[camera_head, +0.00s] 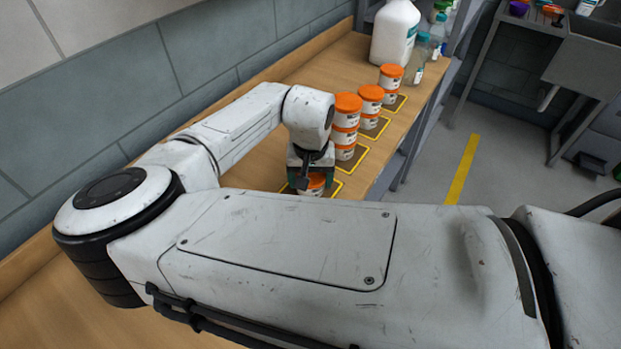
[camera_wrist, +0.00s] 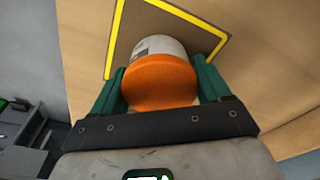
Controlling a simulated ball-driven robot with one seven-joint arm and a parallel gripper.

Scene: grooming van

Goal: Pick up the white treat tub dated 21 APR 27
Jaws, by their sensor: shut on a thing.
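A white tub with an orange lid (camera_wrist: 160,82) is between the two green fingers of my gripper (camera_wrist: 162,88) in the wrist view. My gripper is shut on it. The tub is over a dark square with a yellow outline (camera_wrist: 118,40); I cannot tell whether it touches it. Its date is not readable. In the head view the same tub (camera_head: 313,182) shows partly under my gripper (camera_head: 311,178), at the near end of the row. Several more white tubs with orange lids stand in stacks behind it: a near stack (camera_head: 346,122), a middle stack (camera_head: 370,98) and a far stack (camera_head: 390,82).
The stacks stand on yellow-outlined squares along a wooden bench (camera_head: 333,62). A large white jug (camera_head: 395,32) and clear bottles (camera_head: 418,58) stand at its far end. A grey wall (camera_head: 200,60) runs along the left. Open floor (camera_head: 500,155) lies to the right.

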